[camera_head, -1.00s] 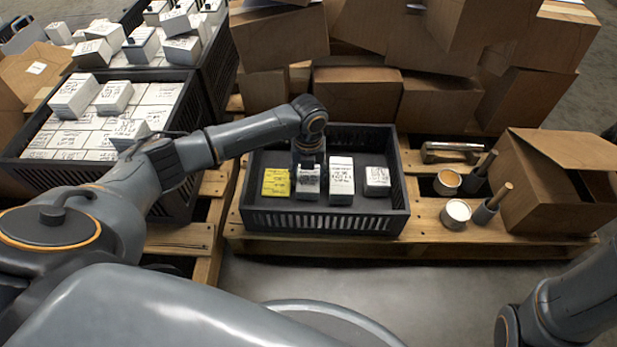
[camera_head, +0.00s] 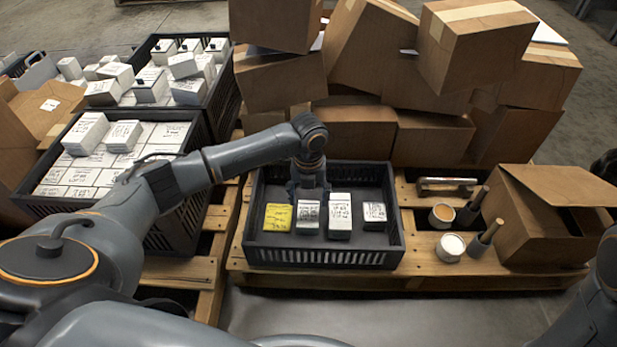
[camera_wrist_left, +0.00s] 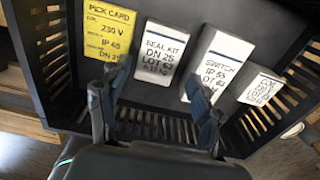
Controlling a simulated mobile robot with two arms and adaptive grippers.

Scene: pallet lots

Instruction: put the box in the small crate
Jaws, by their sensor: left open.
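The small dark crate (camera_head: 320,256) stands on the pallet in front of me. In it are a yellow pick card (camera_head: 278,218), a white SEAL KIT box (camera_head: 308,216), a taller white SWITCH box (camera_head: 340,215) and a smaller white box (camera_head: 374,214), side by side. My left gripper (camera_head: 308,190) is open just behind and above the SEAL KIT box. In the left wrist view, the open fingers (camera_wrist_left: 158,92) show with the SEAL KIT box (camera_wrist_left: 160,45) beyond and between them, not gripped. My right gripper is out of view.
A larger crate (camera_head: 165,232) full of white boxes stands at the left, another (camera_head: 212,105) behind it. Cardboard boxes (camera_head: 430,137) pile up behind the small crate. Cans (camera_head: 450,246), handled tools (camera_head: 484,240) and an open carton (camera_head: 545,225) stand at the right.

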